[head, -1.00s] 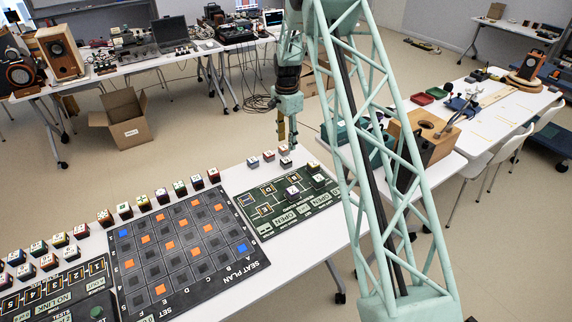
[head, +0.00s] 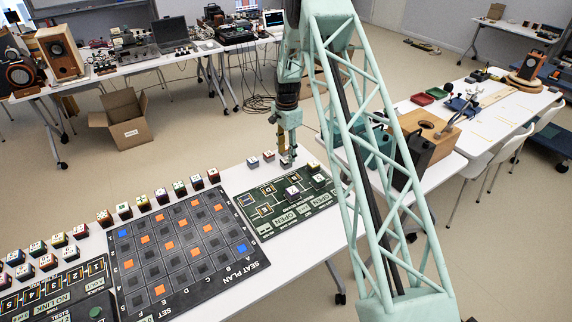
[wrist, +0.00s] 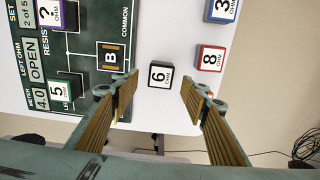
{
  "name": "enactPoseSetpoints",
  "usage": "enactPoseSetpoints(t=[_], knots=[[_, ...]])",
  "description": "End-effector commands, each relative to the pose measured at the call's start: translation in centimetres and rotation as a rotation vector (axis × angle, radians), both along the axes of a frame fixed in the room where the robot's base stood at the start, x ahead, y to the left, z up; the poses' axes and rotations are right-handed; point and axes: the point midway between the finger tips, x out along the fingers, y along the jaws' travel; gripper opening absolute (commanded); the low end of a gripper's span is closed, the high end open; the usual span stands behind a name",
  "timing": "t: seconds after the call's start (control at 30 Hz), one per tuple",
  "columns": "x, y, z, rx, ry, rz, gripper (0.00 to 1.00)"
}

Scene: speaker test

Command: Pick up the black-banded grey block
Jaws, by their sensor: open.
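The black-banded block (wrist: 159,75) shows a white top face with a "6" in the wrist view. It rests on the white table beside the green board, and its grey parts are hard to make out. My gripper (wrist: 157,87) is open, with one finger on each side of the block in the picture and a gap on both sides. In the head view my gripper (head: 288,155) points down over the table just behind the green board (head: 262,218), low near the small blocks there. The fingers partly hide that spot.
A red-sided block marked 8 (wrist: 210,58) and a blue-sided block marked 3 (wrist: 222,10) stand close by, right of the fingers. A block marked 5 (wrist: 62,88) stands on the board. The table edge is near. The dark seat-plan board (head: 185,245) lies left.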

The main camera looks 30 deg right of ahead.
Motion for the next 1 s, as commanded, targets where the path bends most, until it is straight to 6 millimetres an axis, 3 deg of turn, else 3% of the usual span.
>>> enactPoseSetpoints(t=[0.17, 0.6, 1.0], knots=[[0.0, 0.1, -0.7, 0.000, 0.001, 0.000, 0.41], [0.1, 0.2, -4.7, 0.000, 0.001, 0.000, 0.41], [0.1, 0.2, -5.2, 0.000, 0.000, 0.000, 0.41]])
